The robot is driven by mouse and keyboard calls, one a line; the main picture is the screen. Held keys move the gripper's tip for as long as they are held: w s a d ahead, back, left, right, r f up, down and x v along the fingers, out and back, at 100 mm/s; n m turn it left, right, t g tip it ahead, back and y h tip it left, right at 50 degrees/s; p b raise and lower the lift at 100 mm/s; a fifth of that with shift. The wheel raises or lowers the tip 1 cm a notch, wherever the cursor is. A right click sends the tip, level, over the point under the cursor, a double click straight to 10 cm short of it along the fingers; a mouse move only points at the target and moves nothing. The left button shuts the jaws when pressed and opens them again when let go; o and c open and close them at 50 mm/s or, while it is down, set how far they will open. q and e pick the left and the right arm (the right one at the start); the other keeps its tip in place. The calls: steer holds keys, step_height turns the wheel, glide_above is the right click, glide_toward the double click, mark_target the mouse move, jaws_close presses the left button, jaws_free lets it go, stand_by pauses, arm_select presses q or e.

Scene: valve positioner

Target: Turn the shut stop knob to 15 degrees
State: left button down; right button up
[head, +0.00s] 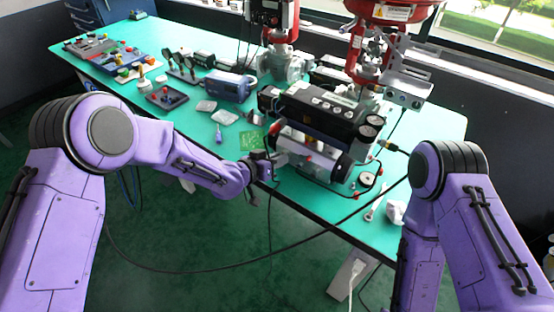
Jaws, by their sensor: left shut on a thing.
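The valve positioner (322,112), a dark box with a silver lower body and two round gauges (372,121), stands on the green table at right of centre. My left gripper (279,160) reaches in from the left and is at the left end of the positioner's lower body. It is shut on a small part there, which appears to be the shut stop knob. The knob itself is hidden by the fingers, so its angle cannot be read. My right arm shows at the right, bent downward, and its gripper is out of view.
The green table (436,125) holds a blue-grey device (231,87), a small joystick box (166,97) and a screwdriver (219,134). Red valve actuators (390,10) rise behind the positioner. A black cable hangs across the front. A white crumpled cloth (396,212) lies at the right edge.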

stand_by(0.3)
arm_select(q)
steer(key=c, duration=1)
jaws_free()
steer(key=b+v, duration=0.1)
steer(key=v, duration=0.9)
steer(key=shift+s+a+r, duration=0.1)
steer(key=shift+s+a, duration=0.1)
